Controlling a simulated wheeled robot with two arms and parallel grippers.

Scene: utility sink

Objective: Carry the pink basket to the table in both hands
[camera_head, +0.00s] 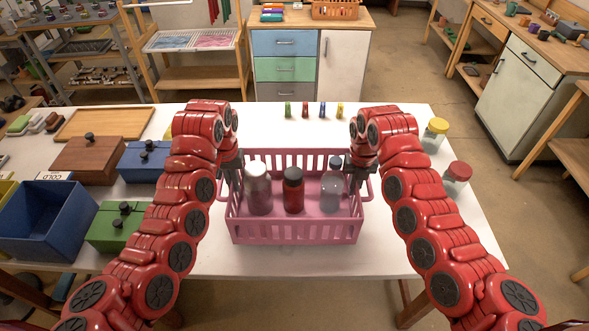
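The pink basket (295,232) is a slatted rectangular crate with a loop handle at each short end. It is upright over the front middle of the white table; I cannot tell if it rests on the top or hangs just above it. Inside stand a white-lidded jar with dark contents (258,190), a dark-lidded red jar (293,192) and a clear grey-lidded jar (331,190). My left gripper (232,178) is at the left handle and my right gripper (355,176) at the right handle. Both point down; their finger gaps are too small to make out.
The white table (270,262) has several small coloured pieces (322,109) behind the basket. A yellow-lidded jar (434,135) and a red-lidded jar (456,178) stand right. Blue bin (45,225), green box (117,228) and brown box (88,160) crowd the left.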

